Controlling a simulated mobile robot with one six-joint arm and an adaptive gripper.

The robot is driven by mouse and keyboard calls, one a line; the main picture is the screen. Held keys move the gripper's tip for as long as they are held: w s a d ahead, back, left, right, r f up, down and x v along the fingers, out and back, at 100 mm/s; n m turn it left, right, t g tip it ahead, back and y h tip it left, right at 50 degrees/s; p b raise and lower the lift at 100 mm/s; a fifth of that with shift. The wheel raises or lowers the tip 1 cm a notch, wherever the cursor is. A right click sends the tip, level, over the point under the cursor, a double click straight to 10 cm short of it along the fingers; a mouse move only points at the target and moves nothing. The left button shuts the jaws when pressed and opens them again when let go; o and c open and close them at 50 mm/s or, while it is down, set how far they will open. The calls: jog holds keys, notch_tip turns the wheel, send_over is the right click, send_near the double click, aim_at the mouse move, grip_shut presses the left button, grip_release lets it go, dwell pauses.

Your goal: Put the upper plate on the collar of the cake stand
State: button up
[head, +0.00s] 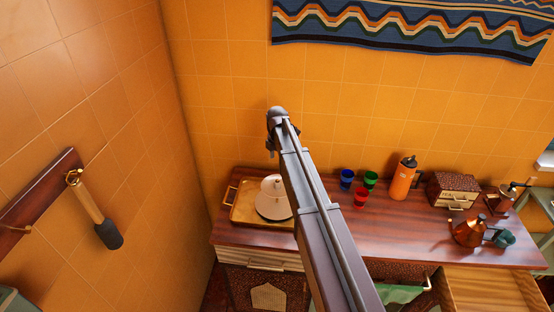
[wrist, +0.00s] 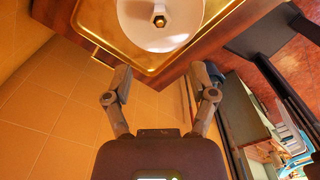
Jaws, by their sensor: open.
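I cannot make out a separate upper plate. My gripper (wrist: 161,74) is open and empty, its fingers apart, short of the disc in the picture. In the head view my arm hides part of the sideboard.
Blue (head: 347,179), green (head: 370,179) and red (head: 361,197) cups stand mid-sideboard. An orange flask (head: 403,180), a small drawer box (head: 453,190) and a copper pot (head: 467,231) stand to the right. A wooden drawer (head: 490,290) is open. A brush (head: 95,213) hangs on the left wall.

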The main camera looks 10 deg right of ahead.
jog(key=shift+s, duration=0.1)
dwell(0.4)
jog(key=s+m, duration=2.3)
jog(key=s, duration=0.6)
jog(key=shift+f, duration=0.1)
notch_tip(320, 180, down, 10)
jog(key=b, duration=0.9)
jog(key=shift+r+b, duration=0.2)
jog(key=shift+b, duration=0.2)
